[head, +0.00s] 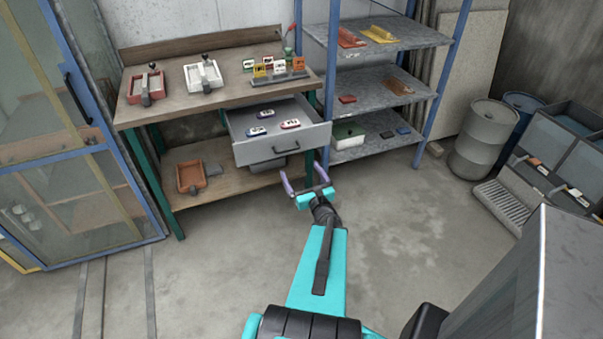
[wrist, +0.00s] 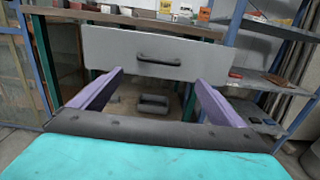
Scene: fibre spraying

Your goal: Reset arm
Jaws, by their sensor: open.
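My gripper (head: 306,184) is open and empty, with its two purple fingers spread wide. In the head view it hangs over the floor in front of the workbench, just below and right of the open grey drawer (head: 290,136). In the wrist view my gripper (wrist: 156,95) points at the drawer front (wrist: 195,57) with its dark handle (wrist: 158,61). The fingers appear apart from the drawer.
The workbench (head: 225,97) holds two clamp-like fixtures, red (head: 147,86) and white (head: 203,76). A blue-framed shelf (head: 378,87) stands to its right, a glazed cabinet (head: 75,160) to its left. A grey barrel (head: 484,142) stands at right. The floor (head: 420,220) in front is clear.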

